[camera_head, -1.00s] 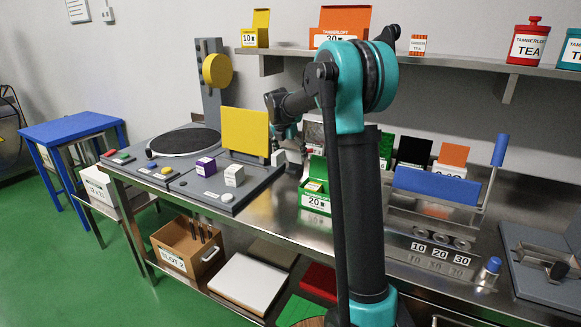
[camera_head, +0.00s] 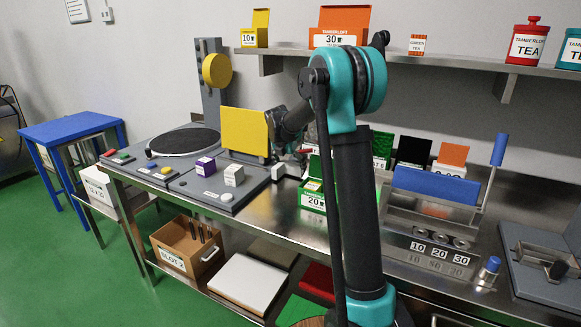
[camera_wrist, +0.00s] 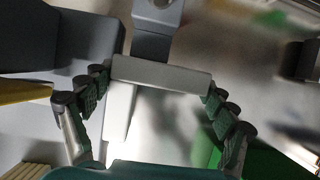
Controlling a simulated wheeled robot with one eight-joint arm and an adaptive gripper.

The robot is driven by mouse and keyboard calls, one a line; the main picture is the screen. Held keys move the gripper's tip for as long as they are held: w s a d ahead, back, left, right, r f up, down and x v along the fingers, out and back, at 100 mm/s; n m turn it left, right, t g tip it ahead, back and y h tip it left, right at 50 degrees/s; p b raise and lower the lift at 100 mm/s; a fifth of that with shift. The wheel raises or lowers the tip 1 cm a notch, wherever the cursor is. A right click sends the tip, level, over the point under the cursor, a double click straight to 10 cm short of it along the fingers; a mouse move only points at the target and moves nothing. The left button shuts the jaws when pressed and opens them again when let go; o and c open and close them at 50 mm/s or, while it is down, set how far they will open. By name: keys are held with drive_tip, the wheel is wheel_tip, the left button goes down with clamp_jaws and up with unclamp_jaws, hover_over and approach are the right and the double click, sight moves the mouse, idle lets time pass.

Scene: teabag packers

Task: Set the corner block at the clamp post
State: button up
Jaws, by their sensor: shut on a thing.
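My gripper (camera_wrist: 160,90) has its dark ribbed fingers at the two ends of a pale grey block, the corner block (camera_wrist: 160,73), and is shut on it. Beyond the block in the wrist view is a grey upright piece with a round hole, perhaps the clamp post (camera_wrist: 153,45). My gripper there is largely hidden behind my arm and the panel, so contact between block and post cannot be told.
The yellow panel (camera_head: 245,131) stands upright on the grey board (camera_head: 207,198), left of my gripper. A purple block (camera_head: 205,166) and a white block (camera_head: 234,175) sit on the board. A green tea box (camera_head: 312,196) stands close on the right.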

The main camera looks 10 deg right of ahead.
drive_tip(key=shift+f, duration=0.3)
drive_tip(key=o, duration=1.2)
drive_tip(key=shift+f, duration=0.1)
drive_tip(key=shift+r, duration=0.3)
drive_tip(key=v, duration=1.2)
drive_tip(key=shift+w+r, duration=0.1)
drive_tip(key=shift+r, duration=0.3)
